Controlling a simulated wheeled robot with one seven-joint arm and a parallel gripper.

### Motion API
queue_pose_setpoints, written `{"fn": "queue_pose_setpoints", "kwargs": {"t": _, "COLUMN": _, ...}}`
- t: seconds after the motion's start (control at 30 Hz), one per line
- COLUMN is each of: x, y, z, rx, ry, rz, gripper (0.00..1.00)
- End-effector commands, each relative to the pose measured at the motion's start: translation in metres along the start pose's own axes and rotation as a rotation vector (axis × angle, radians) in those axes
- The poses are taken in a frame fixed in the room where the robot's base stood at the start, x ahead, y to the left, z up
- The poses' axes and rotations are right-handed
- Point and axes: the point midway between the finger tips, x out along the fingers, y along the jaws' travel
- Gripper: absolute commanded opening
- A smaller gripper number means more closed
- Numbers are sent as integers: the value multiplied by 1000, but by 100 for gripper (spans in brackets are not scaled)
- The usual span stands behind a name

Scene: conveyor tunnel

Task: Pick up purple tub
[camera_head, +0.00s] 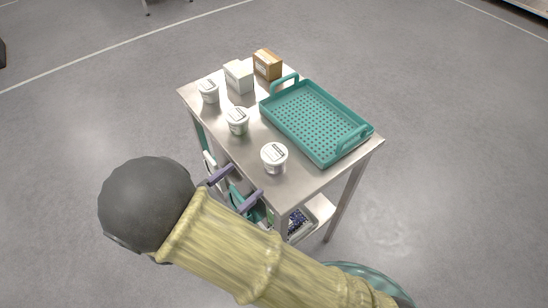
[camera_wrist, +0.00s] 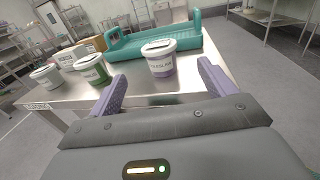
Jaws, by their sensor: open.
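The purple tub (camera_wrist: 161,66) is white with a white lid, a dark mark on top and a purple band near its base. It stands upright on the metal table in the wrist view, and appears as the nearest tub (camera_head: 274,158) in the head view. My gripper (camera_wrist: 162,78) is open and empty, with its two purple fingers spread. The tub stands beyond the fingertips, roughly centred between them. In the head view my gripper (camera_head: 236,189) is at the table's near left edge, short of the tub.
A green-banded tub (camera_wrist: 91,70) and another white tub (camera_wrist: 46,78) stand to the left. A teal perforated tray (camera_head: 318,155) lies on the right of the table (camera_head: 305,181). A white box (camera_head: 238,77) and brown box (camera_head: 268,65) are at the back.

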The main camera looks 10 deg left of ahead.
Motion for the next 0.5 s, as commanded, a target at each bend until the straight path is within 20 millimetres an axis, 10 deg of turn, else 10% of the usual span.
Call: {"fn": "queue_pose_setpoints", "kwargs": {"t": 0.5, "x": 87, "y": -1, "z": 0, "rx": -1, "ry": 0, "rz": -5, "gripper": 83}}
